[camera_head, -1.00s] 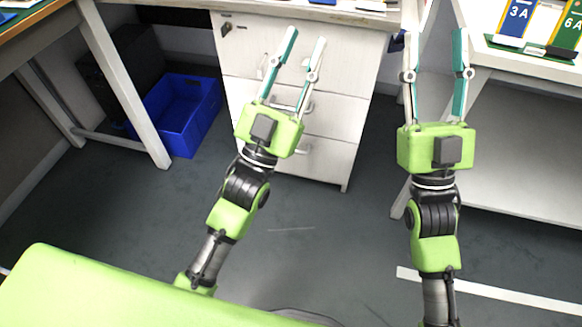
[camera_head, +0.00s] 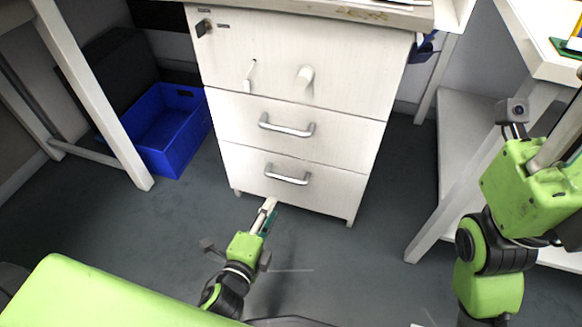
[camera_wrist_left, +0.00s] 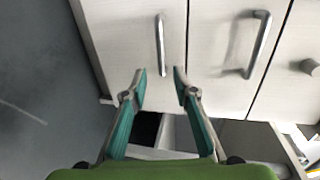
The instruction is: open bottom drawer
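The white drawer cabinet (camera_head: 290,235) stands ahead in the head view. Its bottom drawer (camera_head: 335,185) is closed flush and has a silver bar handle (camera_head: 288,174). My left gripper (camera_head: 268,204) is low in front of the bottom drawer, a little below and left of the handle. In the left wrist view, the left gripper (camera_wrist_left: 160,72) has its two teal-padded fingers spread with nothing between the tips. The handle (camera_wrist_left: 160,45) lies just beyond the gap, apart from the fingers. My right gripper body (camera_head: 530,185) is at the right edge; its fingertips do not show clearly.
The middle drawer handle (camera_head: 286,125) is above. A blue bin (camera_head: 165,130) stands on the floor to the left beside a table leg (camera_head: 95,100). A white table (camera_head: 540,45) is on the right, near my right arm. The floor before the cabinet is clear.

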